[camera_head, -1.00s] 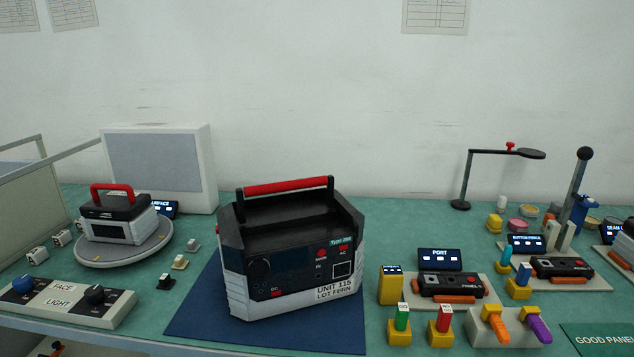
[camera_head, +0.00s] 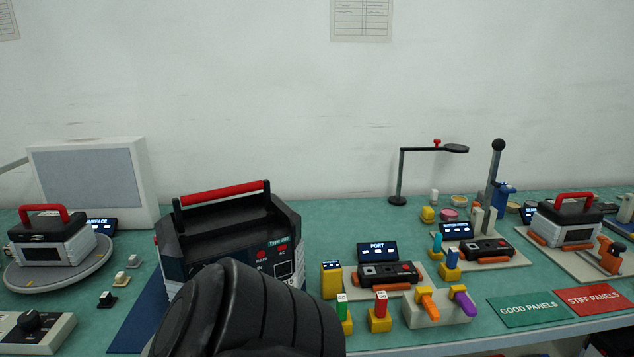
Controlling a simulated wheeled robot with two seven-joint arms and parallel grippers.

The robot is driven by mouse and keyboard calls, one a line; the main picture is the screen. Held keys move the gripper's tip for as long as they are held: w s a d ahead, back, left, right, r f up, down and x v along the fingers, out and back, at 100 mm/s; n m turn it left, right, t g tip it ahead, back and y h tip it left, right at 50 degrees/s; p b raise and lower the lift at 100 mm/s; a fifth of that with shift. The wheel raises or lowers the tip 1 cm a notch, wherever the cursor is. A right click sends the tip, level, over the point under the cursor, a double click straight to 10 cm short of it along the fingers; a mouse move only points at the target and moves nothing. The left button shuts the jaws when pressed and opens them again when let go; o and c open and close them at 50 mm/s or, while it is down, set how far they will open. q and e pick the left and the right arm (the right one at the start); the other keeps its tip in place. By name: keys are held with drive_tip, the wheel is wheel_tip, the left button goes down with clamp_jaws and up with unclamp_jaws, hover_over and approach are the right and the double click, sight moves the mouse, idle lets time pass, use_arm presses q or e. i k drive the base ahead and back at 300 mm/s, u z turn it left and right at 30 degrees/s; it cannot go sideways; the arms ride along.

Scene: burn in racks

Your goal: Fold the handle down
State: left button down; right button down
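The large power unit (camera_head: 240,222) stands upright on a dark blue mat (camera_head: 132,322) at the front left of centre. Its red-gripped handle (camera_head: 222,194) stands raised above the black top, on two black side arms. A large black ribbed part of my own arm covers the unit's lower front and most of its label. No gripper fingers show in the view, so I cannot see either gripper relative to the handle.
A smaller red-handled unit (camera_head: 52,238) sits on a round turntable (camera_head: 60,275) at left. Port stations, colored plugs and a lever (camera_head: 495,175) crowd the right. A black lamp stand (camera_head: 400,175) stands behind. Green bench is clear right behind the unit.

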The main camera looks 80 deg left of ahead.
sight(215, 194)
drive_tip(key=k, duration=1.15)
drive_tip(key=u, duration=0.2)
